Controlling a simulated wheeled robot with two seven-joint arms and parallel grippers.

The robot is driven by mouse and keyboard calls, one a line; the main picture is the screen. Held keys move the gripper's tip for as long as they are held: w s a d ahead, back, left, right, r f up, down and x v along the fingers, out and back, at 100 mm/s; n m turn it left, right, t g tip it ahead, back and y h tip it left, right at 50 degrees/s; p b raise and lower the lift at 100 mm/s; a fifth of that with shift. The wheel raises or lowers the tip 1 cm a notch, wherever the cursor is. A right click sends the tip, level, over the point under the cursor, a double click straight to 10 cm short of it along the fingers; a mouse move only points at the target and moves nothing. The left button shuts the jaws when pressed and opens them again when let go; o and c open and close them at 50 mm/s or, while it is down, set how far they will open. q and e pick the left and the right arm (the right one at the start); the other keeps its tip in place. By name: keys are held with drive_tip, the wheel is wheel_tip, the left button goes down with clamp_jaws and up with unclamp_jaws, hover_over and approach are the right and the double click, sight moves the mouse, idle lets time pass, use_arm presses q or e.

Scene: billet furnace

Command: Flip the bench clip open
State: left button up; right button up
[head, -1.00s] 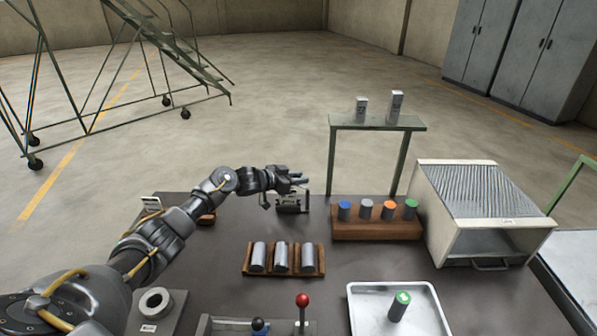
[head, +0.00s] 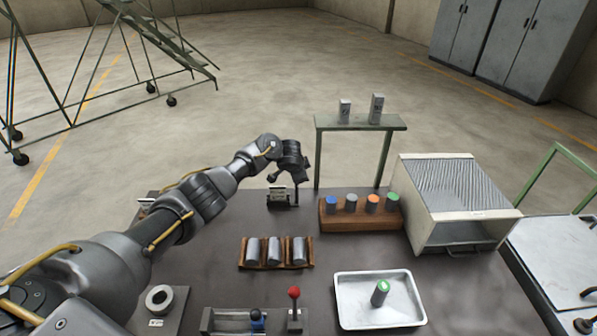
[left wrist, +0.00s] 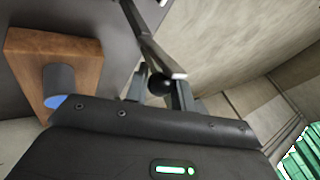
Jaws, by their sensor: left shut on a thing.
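The bench clip (head: 278,197) is a small dark fixture with a pale label at the back of the bench, in the head view. In the left wrist view its metal lever (left wrist: 150,42) runs toward my fingers and a black ball knob (left wrist: 158,84) shows between them. My left gripper (head: 295,178) is over the clip's right side, pointing down, and it is shut on the lever's knob end; it also shows in the left wrist view (left wrist: 162,92). The gripper hides part of the clip in the head view. My right gripper is not in view.
A wooden block (head: 325,221) with several colour-topped cylinders stands right of the clip. A green stand (head: 385,125) rises behind it. A rack of grey billets (head: 243,262) lies in front. A furnace box (head: 413,225) and a white tray (head: 345,316) are to the right.

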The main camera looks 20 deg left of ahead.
use_arm(q)
drive_tip(key=y+b, duration=0.1)
drive_tip(key=w+d+m+g+y, duration=0.1)
drive_tip(key=shift+d+y+b, duration=0.1)
drive_tip(key=shift+y+b, duration=0.25)
drive_tip(key=shift+y, duration=0.05)
idle(0.5)
drive_tip(key=o, duration=0.8)
drive_tip(key=shift+d, duration=0.1)
drive_tip(key=shift+o, duration=0.8)
drive_tip(key=shift+f+g, duration=0.2)
drive_tip(key=shift+g, duration=0.1)
drive_tip(key=shift+d, duration=0.1)
drive_tip(key=p+v, duration=0.1)
drive_tip(key=v, duration=0.9)
drive_tip(key=shift+s+d+r+p, duration=0.2)
drive_tip(key=shift+r+p, duration=0.1)
